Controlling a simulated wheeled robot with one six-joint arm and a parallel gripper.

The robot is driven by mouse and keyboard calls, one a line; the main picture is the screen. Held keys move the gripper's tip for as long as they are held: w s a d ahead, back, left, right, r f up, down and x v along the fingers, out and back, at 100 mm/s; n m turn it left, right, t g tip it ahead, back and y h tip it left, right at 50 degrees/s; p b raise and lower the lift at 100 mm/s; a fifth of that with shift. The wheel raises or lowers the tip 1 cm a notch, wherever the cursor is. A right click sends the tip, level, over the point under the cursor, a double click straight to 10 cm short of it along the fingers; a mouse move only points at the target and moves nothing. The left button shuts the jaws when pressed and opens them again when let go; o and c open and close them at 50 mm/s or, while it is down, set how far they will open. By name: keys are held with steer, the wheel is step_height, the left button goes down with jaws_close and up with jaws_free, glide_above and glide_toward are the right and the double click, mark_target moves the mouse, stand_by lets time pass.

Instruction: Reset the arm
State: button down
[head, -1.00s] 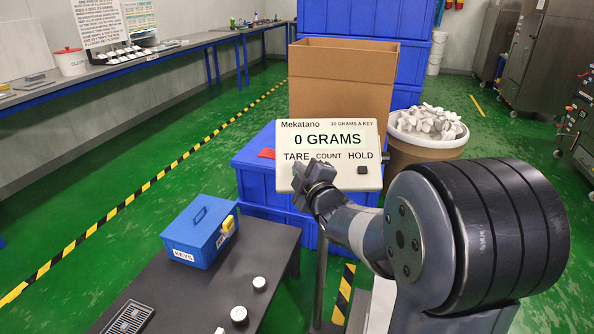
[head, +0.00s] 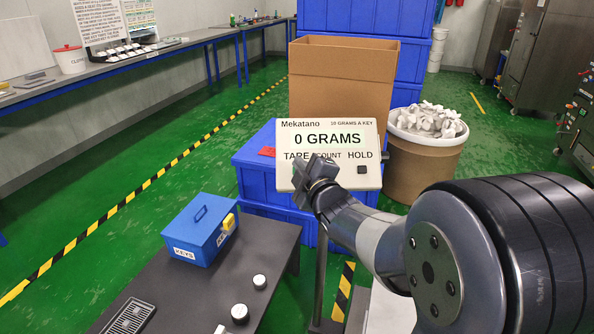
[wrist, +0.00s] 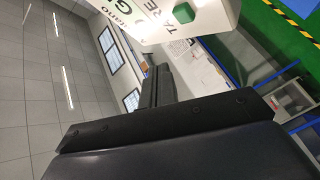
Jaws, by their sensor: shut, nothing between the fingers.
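My gripper (head: 317,172) is raised in front of the lower left part of the scale display (head: 340,143) in the head view. It is shut and empty. The display is a pale box on a post, reads "0 GRAMS" and carries the words TARE, COUNT and HOLD. A dark button sits under HOLD. My gripper partly covers the word COUNT. In the wrist view the display (wrist: 165,15) shows tilted at the top, with a green button (wrist: 182,20) under TARE. Whether the gripper touches the display cannot be told.
A blue KEYS box (head: 199,232) with a yellow clasp stands on the dark bench (head: 190,300) at lower left. An open cardboard box (head: 342,85) and a drum of white parts (head: 426,155) stand behind. Blue crates (head: 255,180) are stacked there. Green floor lies clear at left.

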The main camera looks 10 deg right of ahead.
steer(key=p, duration=0.1)
steer(key=w+p, duration=0.1)
steer(key=shift+w+d+f+p, duration=0.1)
steer(key=shift+f+p, duration=0.25)
steer(key=shift+p, duration=0.4)
steer(key=s+r, duration=0.2)
steer(key=s+r+p, duration=0.1)
steer(key=s, duration=0.1)
steer(key=shift+a+r, duration=0.2)
steer(key=shift+a, duration=0.1)
steer(key=shift+w+f, duration=0.1)
steer(key=shift+w, duration=0.05)
